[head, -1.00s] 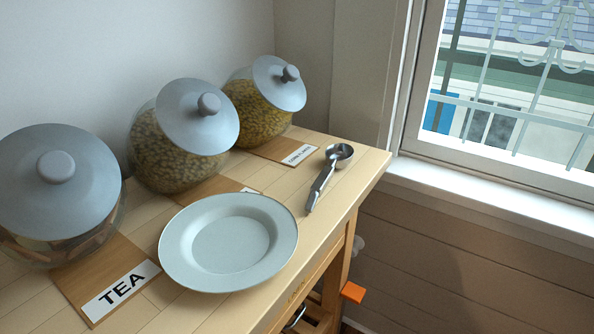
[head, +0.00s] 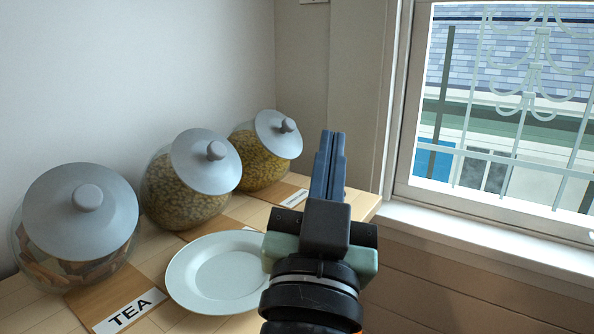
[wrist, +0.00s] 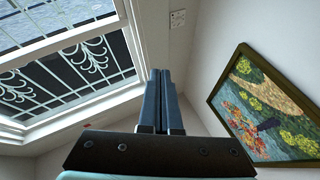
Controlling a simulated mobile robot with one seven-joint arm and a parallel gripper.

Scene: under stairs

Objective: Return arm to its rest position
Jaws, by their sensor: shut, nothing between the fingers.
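My gripper (head: 329,160) is in the head view, raised in front of the right end of the wooden table and pointing up and away. Its two blue fingers are together with nothing between them. In the wrist view my gripper (wrist: 161,85) also shows shut and empty, pointing toward the corner by the window. My gripper and wrist hide the table's right part and the right edge of the pale plate (head: 218,272). The metal scoop seen earlier is hidden.
Three lidded glass jars stand along the wall: the tea jar (head: 78,225), a middle jar (head: 190,178) and a far jar (head: 264,150). A barred window (head: 500,110) is at the right. A framed picture (wrist: 270,105) hangs in the wrist view. The space above the table is open.

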